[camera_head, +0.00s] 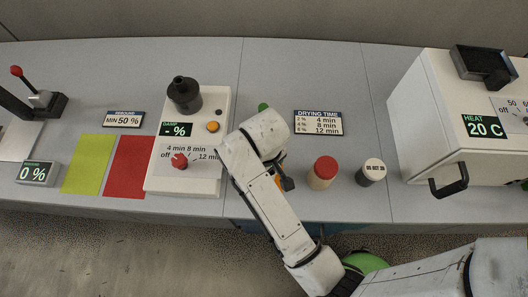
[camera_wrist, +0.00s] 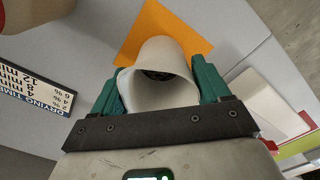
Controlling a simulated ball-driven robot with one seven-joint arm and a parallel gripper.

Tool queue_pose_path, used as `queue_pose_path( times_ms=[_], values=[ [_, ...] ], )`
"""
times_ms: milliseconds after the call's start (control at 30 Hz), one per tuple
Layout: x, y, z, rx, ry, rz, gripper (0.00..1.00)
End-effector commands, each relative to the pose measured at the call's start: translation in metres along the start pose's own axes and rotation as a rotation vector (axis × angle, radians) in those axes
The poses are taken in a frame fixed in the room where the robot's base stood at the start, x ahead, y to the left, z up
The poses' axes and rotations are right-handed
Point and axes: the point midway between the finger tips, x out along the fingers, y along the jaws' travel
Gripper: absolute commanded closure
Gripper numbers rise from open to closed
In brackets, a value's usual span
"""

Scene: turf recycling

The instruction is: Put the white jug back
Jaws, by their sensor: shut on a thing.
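The white jug (camera_wrist: 165,49) is between the teal fingers of my gripper (camera_wrist: 158,82) in the wrist view. The fingers are shut on it, one on each side, and its open mouth shows something dark inside. An orange mat (camera_wrist: 150,25) lies beyond the jug; I cannot tell whether the jug touches it.
A damp meter with a red knob (camera_head: 180,161) and a dark cylinder (camera_head: 184,94) stands left. A red-capped jar (camera_head: 322,173) and a white-topped jar (camera_head: 371,172) stand right of my arm. A heater box (camera_head: 440,130) is farther right. The drying time sign (camera_head: 319,122) lies behind.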

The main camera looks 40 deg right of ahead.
Motion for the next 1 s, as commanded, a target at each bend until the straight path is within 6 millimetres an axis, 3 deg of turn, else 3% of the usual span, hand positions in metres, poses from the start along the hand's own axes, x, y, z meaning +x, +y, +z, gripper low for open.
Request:
queue_pose_path(
  times_ms=[200, 233, 467, 767, 1000],
  values=[
    [0.004, 0.0, 0.0, 0.0, 0.0, 0.001, 0.59],
    [0.004, 0.0, 0.0, 0.0, 0.001, 0.001, 0.23],
    [0.004, 0.0, 0.0, 0.0, 0.0, 0.0, 0.01],
    [0.002, 0.0, 0.0, 0.0, 0.001, 0.0, 0.0],
    [-0.028, 0.001, -0.001, -0.002, 0.005, 0.003, 0.0]
  ],
)
